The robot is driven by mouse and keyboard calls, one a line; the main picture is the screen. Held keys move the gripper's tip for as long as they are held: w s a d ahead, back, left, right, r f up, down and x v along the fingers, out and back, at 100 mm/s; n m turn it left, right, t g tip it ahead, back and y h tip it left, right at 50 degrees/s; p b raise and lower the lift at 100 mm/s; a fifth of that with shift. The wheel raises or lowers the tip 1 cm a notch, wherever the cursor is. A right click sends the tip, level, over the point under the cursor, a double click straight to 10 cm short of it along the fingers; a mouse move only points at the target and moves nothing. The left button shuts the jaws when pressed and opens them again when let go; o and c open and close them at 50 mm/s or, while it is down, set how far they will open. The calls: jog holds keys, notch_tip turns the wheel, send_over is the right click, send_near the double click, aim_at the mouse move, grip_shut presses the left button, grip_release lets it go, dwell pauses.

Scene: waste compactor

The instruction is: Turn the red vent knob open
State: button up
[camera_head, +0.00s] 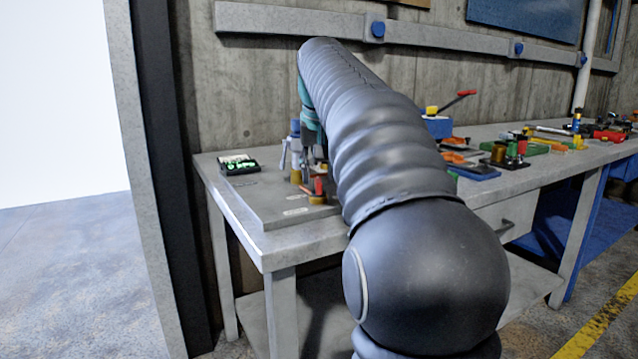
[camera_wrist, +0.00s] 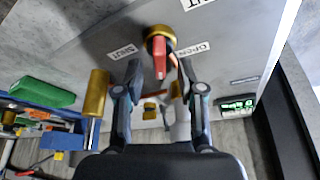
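The red vent knob (camera_wrist: 160,58) sits on a round brass base (camera_wrist: 159,33) on the grey panel, between a SHUT label (camera_wrist: 122,52) on the left and an OPEN label (camera_wrist: 191,49) on the right. Its red handle points down in the wrist view, towards my gripper. My gripper (camera_wrist: 160,67) is open, with one finger on each side of the handle and gaps visible. In the head view the red knob (camera_head: 318,187) shows low on the bench plate, partly hidden by my arm. My gripper (camera_head: 311,172) there is mostly hidden.
A brass cylinder (camera_wrist: 97,92) stands beside my left finger. A green-lit display (camera_head: 239,164) lies at the bench's left end. A blue box (camera_head: 437,127) with a red lever and several tools lie further right. The panel's near left corner (camera_head: 262,212) is bare.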

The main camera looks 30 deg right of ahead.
jog(key=shift+x, duration=1.05)
grip_shut()
jog(key=shift+r+n+y+p, duration=0.25)
jog(key=shift+n+y+p, duration=0.15)
jog(key=shift+n+p, duration=0.4)
jog(key=n, duration=0.1)
jog(key=n+y, duration=0.1)
jog(key=n, duration=0.1)
jog(key=shift+d+f+n+t, duration=0.1)
jog(key=shift+f+n+t, duration=0.1)
jog(key=shift+n+t, duration=0.1)
